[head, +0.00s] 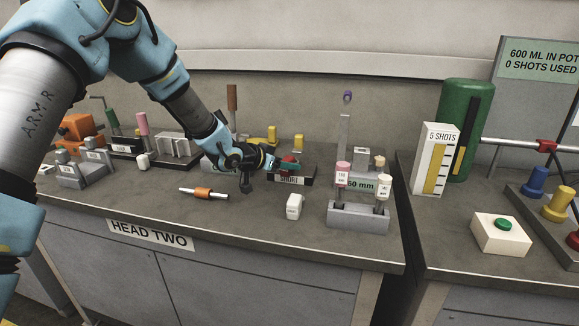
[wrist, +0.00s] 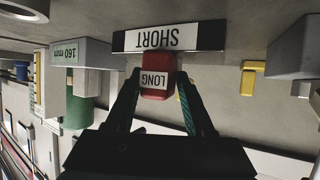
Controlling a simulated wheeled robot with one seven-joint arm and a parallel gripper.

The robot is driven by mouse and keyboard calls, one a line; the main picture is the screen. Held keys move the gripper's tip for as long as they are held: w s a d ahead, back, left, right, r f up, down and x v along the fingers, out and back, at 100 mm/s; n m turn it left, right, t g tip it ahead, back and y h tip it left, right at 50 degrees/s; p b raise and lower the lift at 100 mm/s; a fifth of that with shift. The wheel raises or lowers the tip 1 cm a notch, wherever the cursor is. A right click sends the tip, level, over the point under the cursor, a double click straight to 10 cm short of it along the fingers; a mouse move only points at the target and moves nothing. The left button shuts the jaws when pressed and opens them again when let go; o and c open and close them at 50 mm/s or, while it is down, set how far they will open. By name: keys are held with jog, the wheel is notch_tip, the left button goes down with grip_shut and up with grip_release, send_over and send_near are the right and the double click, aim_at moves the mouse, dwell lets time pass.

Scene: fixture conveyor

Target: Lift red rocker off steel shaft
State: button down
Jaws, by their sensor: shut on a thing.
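The red rocker (head: 289,159) is at the black fixture labelled SHORT (head: 296,181) in the middle of the bench. My gripper (head: 276,162) reaches it from the left. In the wrist view the red rocker (wrist: 158,91) carries a white LONG label, and my gripper (wrist: 160,78) is shut on it, one finger on each side. The SHORT label (wrist: 167,37) appears upside down just above it there. No steel shaft under the rocker can be made out, and whether the rocker touches the fixture is unclear.
A shaft with an orange middle (head: 204,193) and a white block (head: 294,206) lie in front. A grey stand (head: 358,217) with capped pins stands to the right. Yellow pieces (head: 299,142) are behind. Front bench space is mostly clear.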

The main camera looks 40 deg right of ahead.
aim_at(290, 160)
jog(key=shift+s+d+r+p, duration=0.25)
jog(key=shift+s+p, duration=0.1)
jog(key=shift+s, duration=0.25)
jog(key=shift+r+p, duration=0.6)
jog(key=shift+r, duration=0.35)
jog(key=shift+s+r+p, duration=0.1)
jog(key=shift+r+p, duration=0.9)
jog(key=shift+r, duration=0.25)
jog(key=shift+w+a+r, duration=0.1)
jog(key=shift+w+r, duration=0.05)
jog(key=shift+w, duration=0.05)
jog(key=shift+w+a+r+p, duration=0.1)
jog(key=shift+w+r+p, duration=0.05)
jog(key=shift+r+p, duration=0.7)
jog(key=shift+w+r+p, duration=0.1)
jog(key=shift+r+p, duration=0.65)
jog(key=shift+r, duration=0.2)
